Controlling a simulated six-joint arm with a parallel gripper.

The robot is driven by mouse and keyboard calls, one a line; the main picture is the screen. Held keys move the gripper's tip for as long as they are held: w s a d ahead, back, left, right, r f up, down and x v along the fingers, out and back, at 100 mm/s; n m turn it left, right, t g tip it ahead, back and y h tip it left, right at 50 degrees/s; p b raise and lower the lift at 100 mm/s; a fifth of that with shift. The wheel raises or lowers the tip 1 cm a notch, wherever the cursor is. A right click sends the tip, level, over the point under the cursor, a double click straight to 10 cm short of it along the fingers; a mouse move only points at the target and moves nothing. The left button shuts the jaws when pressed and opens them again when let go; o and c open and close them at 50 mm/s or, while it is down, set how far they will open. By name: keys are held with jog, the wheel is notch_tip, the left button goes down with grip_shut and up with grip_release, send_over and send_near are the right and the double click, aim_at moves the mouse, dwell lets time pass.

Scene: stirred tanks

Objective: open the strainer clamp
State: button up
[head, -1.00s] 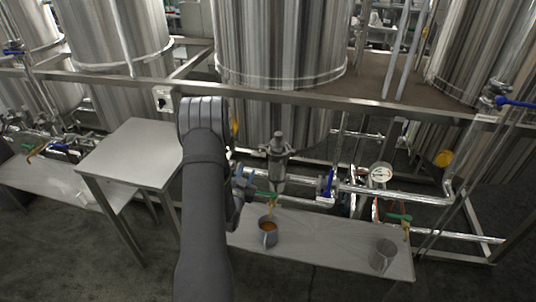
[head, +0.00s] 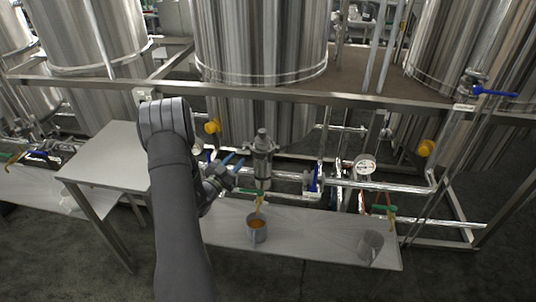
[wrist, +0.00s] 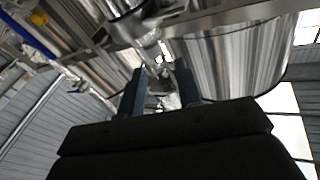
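The strainer (head: 262,158) is an upright steel body on the pipework in the middle of the head view, below the central tank. Its clamp is too small to make out clearly in the head view. My gripper (head: 233,163) is just left of the strainer, with its blue fingers pointing towards it. In the wrist view the two fingers of my gripper (wrist: 160,88) stand apart, with shiny metal fittings showing beyond the gap. I see nothing held between them. I cannot tell whether a finger touches the strainer.
A grey bench (head: 330,243) below holds a cup of amber liquid (head: 257,230) and an empty-looking cup (head: 370,246). A steel table (head: 105,150) stands left of my arm. A frame rail (head: 300,93) crosses above the strainer. A gauge (head: 364,165) and blue-handled valve (head: 314,181) are to the right.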

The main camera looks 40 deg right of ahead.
jog(key=m+g+h, duration=0.1)
jog(key=g, duration=0.2)
jog(key=m+g+y, duration=0.1)
jog(key=m+g, duration=0.3)
jog(key=g, duration=0.4)
send_near(270, 153)
jog(key=d, duration=0.6)
jog(key=s+d, duration=0.1)
jog(key=d, duration=0.3)
jog(key=shift+d+f, duration=0.1)
jog(key=shift+f, duration=0.15)
grip_shut()
